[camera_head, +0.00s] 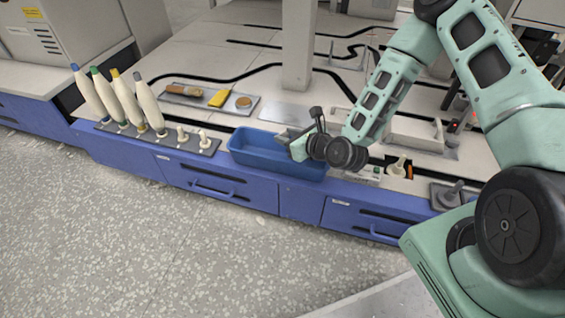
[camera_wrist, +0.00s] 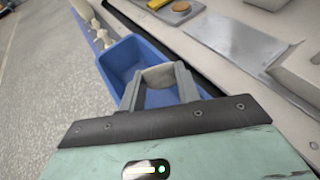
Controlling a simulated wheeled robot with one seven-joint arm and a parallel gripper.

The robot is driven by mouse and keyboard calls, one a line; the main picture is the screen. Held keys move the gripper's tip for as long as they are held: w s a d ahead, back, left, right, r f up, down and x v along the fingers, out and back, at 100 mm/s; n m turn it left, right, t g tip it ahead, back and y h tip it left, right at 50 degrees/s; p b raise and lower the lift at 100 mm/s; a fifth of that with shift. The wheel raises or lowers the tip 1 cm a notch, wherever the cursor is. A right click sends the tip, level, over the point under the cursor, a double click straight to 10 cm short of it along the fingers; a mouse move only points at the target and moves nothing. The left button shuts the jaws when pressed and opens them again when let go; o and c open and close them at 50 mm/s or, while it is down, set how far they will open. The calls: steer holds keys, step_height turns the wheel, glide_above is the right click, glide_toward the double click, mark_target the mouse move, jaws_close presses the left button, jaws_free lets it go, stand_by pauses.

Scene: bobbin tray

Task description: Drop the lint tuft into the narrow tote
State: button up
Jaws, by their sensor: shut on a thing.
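The narrow tote is a long blue open bin (camera_head: 262,162) at the front edge of the bench in the head view. It also shows in the wrist view (camera_wrist: 116,60). My gripper (camera_head: 285,136) is over the tote's right part in the head view. In the wrist view my gripper (camera_wrist: 160,78) is shut on a small grey-beige piece, the lint tuft (camera_wrist: 158,75), held between the fingertips. The tote's blue floor and walls show around and beyond the fingers. The tuft appears to be above the tote; its exact height is hard to tell.
Several bobbins with coloured tips (camera_head: 116,98) stand on a peg rack left of the tote. Behind it, a grey tray (camera_head: 208,105) holds a brush, a yellow item and a round tan item. A flat metal plate (camera_wrist: 232,40) lies beside the tote. A column (camera_head: 298,45) rises behind.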

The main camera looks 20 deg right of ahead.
step_height(320, 180, down, 2)
steer(key=shift+b, duration=0.5)
steer(key=shift+r, duration=0.1)
steer(key=o, duration=1)
steer(key=shift+p+v, duration=4.85)
steer(key=shift+v, duration=3.9)
steer(key=shift+w+r, duration=0.1)
